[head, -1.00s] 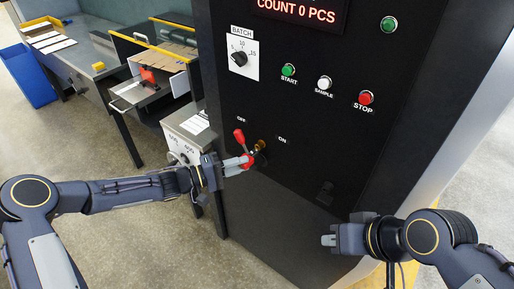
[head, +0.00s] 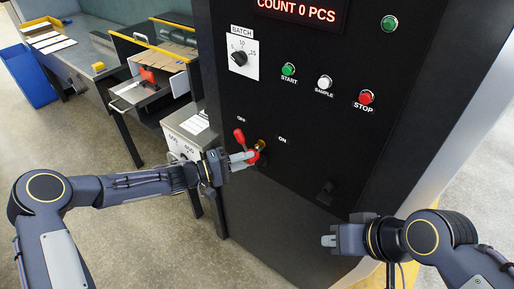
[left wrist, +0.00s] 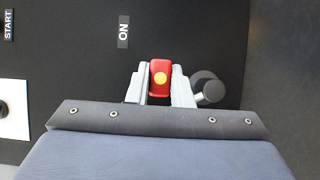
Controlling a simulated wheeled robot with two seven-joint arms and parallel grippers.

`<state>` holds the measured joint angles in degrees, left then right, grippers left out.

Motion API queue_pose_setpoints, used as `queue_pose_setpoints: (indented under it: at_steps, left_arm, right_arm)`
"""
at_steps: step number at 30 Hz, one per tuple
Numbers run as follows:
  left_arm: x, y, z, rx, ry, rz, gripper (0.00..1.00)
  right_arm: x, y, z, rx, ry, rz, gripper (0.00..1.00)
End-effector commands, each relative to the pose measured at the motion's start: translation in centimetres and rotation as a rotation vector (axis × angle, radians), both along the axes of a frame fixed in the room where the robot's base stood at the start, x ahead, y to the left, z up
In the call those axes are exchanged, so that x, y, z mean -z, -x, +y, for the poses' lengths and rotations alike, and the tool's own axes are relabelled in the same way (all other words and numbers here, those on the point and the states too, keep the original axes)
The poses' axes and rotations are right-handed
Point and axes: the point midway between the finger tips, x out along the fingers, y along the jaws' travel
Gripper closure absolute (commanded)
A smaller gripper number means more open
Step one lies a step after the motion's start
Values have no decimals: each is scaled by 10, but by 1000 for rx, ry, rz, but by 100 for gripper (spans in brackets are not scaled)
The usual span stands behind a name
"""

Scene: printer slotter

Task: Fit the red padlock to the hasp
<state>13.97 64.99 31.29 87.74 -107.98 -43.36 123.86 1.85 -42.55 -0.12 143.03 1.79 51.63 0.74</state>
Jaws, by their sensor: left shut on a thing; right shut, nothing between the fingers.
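My left gripper (head: 249,158) is shut on the red padlock (head: 254,157), close in front of the black panel beside the rotary switch. In the left wrist view the padlock (left wrist: 160,78) shows as a small red body with a yellow dot between the two grey fingers. A red lever handle (head: 239,138) stands up and left of the gripper, and a brass-coloured part (head: 260,145) shows just above the padlock. The hasp and the padlock's shackle are not clearly visible. My right gripper (head: 328,240) is shut and empty, low in front of the cabinet.
The panel carries a green START button (head: 288,69), a white SAMPLE button (head: 324,82), a red STOP button (head: 366,97) and a BATCH dial (head: 239,58). A black knob (head: 326,190) juts out lower right. A grey cylinder (left wrist: 209,89) is close beside the left fingers in the wrist view.

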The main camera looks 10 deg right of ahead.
Motion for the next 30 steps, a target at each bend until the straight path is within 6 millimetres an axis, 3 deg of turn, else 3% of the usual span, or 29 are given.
queue_pose_setpoints:
  at_steps: [24,25,30]
  left_arm:
    - [-1,-3,-3,-1,1,0,100]
    - [-1,-3,-3,-1,1,0,78]
    - [-1,-3,-3,-1,1,0,55]
  right_arm:
    - [0,0,0,0,0,0,100]
    - [0,0,0,0,0,0,100]
    - [0,0,0,0,0,0,100]
